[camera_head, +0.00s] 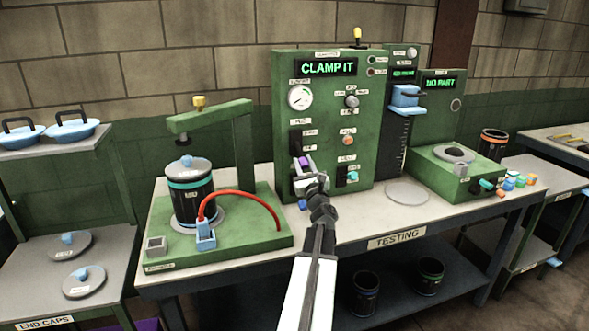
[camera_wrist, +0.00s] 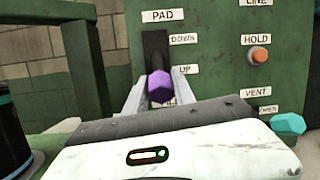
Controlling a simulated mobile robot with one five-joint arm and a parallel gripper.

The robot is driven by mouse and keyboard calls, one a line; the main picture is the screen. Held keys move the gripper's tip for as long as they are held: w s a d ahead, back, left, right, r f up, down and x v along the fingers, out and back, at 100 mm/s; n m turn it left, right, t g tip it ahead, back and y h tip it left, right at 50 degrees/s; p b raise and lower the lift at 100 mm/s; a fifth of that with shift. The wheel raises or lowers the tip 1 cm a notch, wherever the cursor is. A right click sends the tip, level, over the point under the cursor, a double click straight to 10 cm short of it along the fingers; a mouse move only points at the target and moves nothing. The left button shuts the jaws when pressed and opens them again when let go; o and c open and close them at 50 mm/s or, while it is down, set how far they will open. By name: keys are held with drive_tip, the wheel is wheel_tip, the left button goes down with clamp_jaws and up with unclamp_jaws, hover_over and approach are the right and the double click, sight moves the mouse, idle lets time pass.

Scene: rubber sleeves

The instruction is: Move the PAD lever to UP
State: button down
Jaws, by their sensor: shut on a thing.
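The PAD lever is a purple knob (camera_wrist: 160,87) in a dark upright slot (camera_wrist: 155,50) on the green panel. In the wrist view the knob shows just below the height of the UP label (camera_wrist: 185,69). The DOWN label (camera_wrist: 183,38) is higher, beside the slot. My gripper (camera_wrist: 160,92) is shut on the purple knob, with a pale finger on each side of it. In the head view my gripper (camera_head: 304,171) reaches the front of the panel (camera_head: 330,95), and the purple knob (camera_head: 302,162) shows at its tip.
The panel's display (camera_head: 328,67) reads CLAMP IT. An orange HOLD button (camera_wrist: 259,55) and a teal VENT knob (camera_wrist: 288,124) are to the right of the lever. A dark sleeve with a lid (camera_head: 190,195) stands under the green clamp arm (camera_head: 208,115) on the left.

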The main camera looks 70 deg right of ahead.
drive_tip(key=c, duration=1.1)
unclamp_jaws()
drive_tip(key=shift+w+f, duration=0.1)
drive_tip(key=shift+o, duration=0.2)
drive_tip(key=b+v, duration=0.2)
drive_tip(key=v, duration=0.5)
drive_tip(key=shift+f, duration=0.1)
drive_tip(key=shift+s+a, duration=0.25)
drive_tip(key=shift+s, duration=0.1)
